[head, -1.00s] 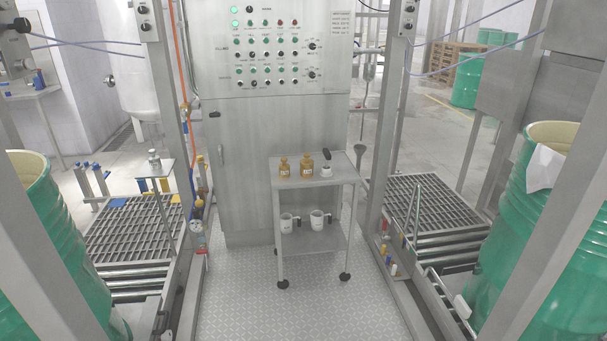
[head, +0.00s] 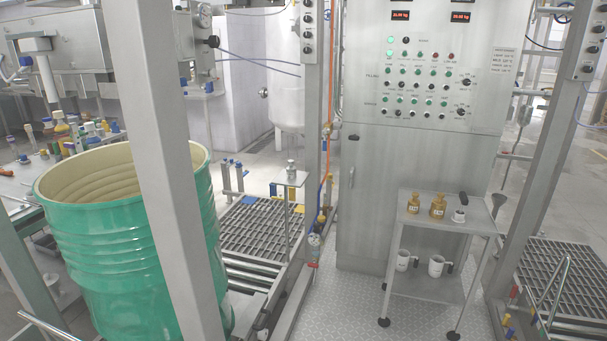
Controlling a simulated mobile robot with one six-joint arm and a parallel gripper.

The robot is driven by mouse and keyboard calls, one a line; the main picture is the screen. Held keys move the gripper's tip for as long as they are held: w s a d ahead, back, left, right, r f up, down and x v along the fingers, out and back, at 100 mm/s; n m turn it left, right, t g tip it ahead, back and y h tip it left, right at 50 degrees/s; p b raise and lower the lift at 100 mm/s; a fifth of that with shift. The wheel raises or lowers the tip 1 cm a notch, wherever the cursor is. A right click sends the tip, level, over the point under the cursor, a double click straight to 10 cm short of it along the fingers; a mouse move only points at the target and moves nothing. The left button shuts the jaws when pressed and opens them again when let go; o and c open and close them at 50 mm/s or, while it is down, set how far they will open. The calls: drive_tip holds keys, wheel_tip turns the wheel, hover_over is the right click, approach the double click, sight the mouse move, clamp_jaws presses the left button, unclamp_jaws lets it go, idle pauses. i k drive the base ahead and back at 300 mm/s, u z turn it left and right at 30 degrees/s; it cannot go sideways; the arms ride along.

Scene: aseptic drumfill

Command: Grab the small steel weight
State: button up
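A small grey metal object with a narrow top, which looks like the steel weight (head: 291,168), stands upright on a small square plate on a thin post (head: 288,179), left of the control cabinet. It is too small to make out in detail. My gripper is not in view.
A steel cart (head: 440,214) holds two amber bottles (head: 438,206) and a small white-and-black item (head: 460,212), with white mugs (head: 437,265) below. A large green drum (head: 90,240) and a steel post (head: 178,190) stand at left.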

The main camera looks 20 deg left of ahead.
sight(291, 171)
drive_tip(key=u, duration=0.15)
drive_tip(key=i, duration=2.5)
drive_tip(key=u, duration=1.1)
